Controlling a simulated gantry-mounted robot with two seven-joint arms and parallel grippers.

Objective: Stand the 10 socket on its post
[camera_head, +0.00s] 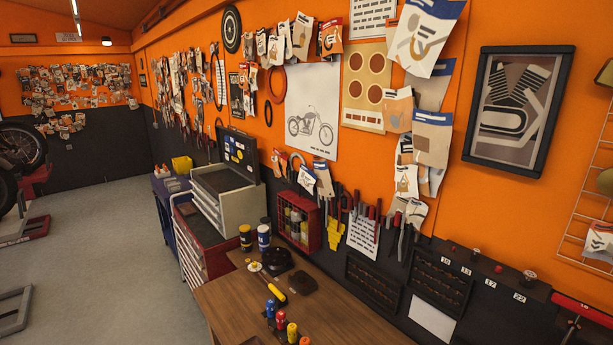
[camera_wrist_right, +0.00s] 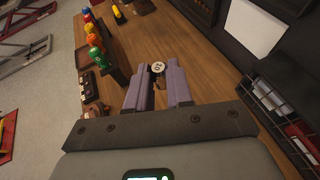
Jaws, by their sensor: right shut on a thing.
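In the right wrist view, my right gripper (camera_wrist_right: 157,88) is shut on a small socket (camera_wrist_right: 158,68) with a round white top marked 10. The socket sits between the purple-grey fingertips, above the wooden bench. In the head view, a dark shelf (camera_head: 487,269) on the right wall carries a row of small pegs or sockets above white number labels. The label 10 (camera_head: 445,260) is at its left end, with a small reddish post (camera_head: 453,248) above it. Neither gripper shows in the head view, and my left gripper is out of sight.
The wooden bench (camera_head: 225,300) holds several coloured bottles (camera_head: 280,322), a yellow-handled tool (camera_head: 274,291) and dark items. Dark racks (camera_head: 372,285) hang on the wall behind it.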

